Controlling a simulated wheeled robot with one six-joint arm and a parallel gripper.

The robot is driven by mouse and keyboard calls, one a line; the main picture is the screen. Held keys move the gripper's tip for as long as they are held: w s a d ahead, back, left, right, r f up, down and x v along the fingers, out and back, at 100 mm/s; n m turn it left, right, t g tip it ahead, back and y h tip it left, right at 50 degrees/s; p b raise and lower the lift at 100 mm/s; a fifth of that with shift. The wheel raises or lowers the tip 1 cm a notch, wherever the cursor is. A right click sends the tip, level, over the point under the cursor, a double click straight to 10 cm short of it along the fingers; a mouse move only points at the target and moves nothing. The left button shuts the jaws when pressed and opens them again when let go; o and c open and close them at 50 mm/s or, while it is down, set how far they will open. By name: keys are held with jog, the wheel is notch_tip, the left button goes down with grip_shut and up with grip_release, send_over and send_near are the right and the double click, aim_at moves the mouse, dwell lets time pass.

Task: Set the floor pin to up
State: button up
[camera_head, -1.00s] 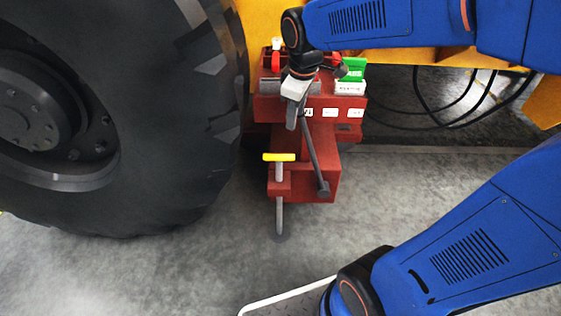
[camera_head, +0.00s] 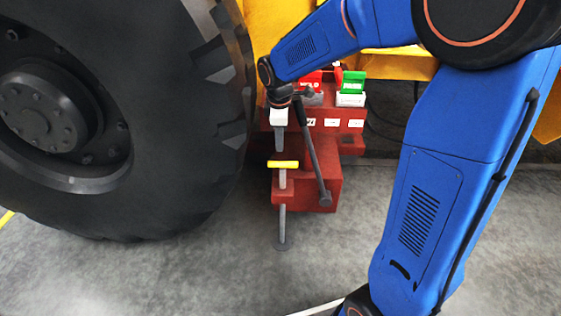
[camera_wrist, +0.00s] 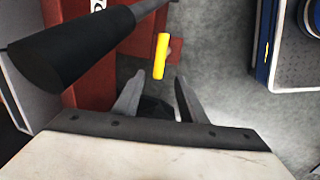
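The floor pin (camera_head: 282,218) is a grey rod with a yellow T-handle (camera_head: 283,164), upright through a red bracket. Its round foot (camera_head: 282,245) appears to be at the floor. My gripper (camera_head: 280,149) points down just above the yellow handle in the head view. In the wrist view the two fingers of my gripper (camera_wrist: 158,88) stand apart with nothing between them. The yellow handle (camera_wrist: 161,56) shows just beyond the fingertips there, apart from them.
A dark lever (camera_head: 312,150) slants down just right of my gripper, and its rod (camera_wrist: 70,45) looms close in the wrist view. A red block with white labels (camera_head: 330,122) stands behind. A large tyre (camera_head: 215,120) is at left. Floor in front is clear.

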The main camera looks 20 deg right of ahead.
aim_at(280, 162)
jog(key=f, duration=0.4)
jog(key=w+f, duration=0.1)
jog(key=f, duration=0.3)
jog(key=w+f, duration=0.1)
jog(key=f, duration=0.3)
jog(key=shift+w+d+f, duration=0.15)
jog(key=shift+d+f, duration=0.05)
jog(key=shift+d, duration=0.2)
jog(key=shift+r, duration=0.1)
grip_shut()
